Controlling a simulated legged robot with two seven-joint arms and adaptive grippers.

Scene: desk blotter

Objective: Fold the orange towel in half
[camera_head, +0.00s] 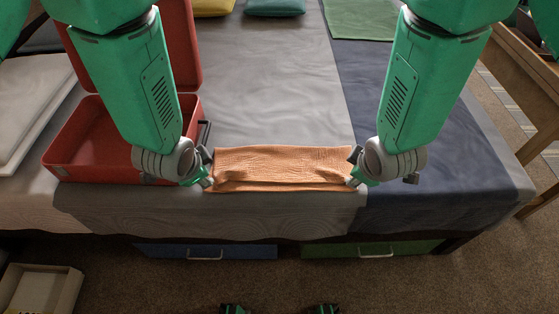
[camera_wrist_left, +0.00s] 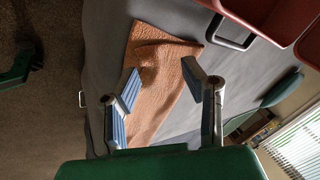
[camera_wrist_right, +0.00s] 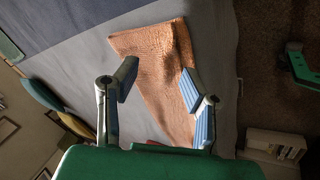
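The orange towel (camera_head: 282,166) lies as a wide, short strip across the grey cover near the bed's front edge. A raised crease runs along its front side. My left gripper (camera_head: 207,169) is at the towel's left end and my right gripper (camera_head: 354,168) is at its right end. In the left wrist view the fingers (camera_wrist_left: 160,67) are apart, with the towel (camera_wrist_left: 165,95) beyond and between them. In the right wrist view the fingers (camera_wrist_right: 160,68) are also apart over the towel (camera_wrist_right: 160,60). Neither gripper visibly pinches cloth.
An open red case (camera_head: 85,150) stands left of the towel, close to my left gripper. A dark blue cover (camera_head: 440,165) lies to the right. Cushions (camera_head: 275,7) and a green cloth (camera_head: 360,18) are at the back. The grey cover behind the towel is clear.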

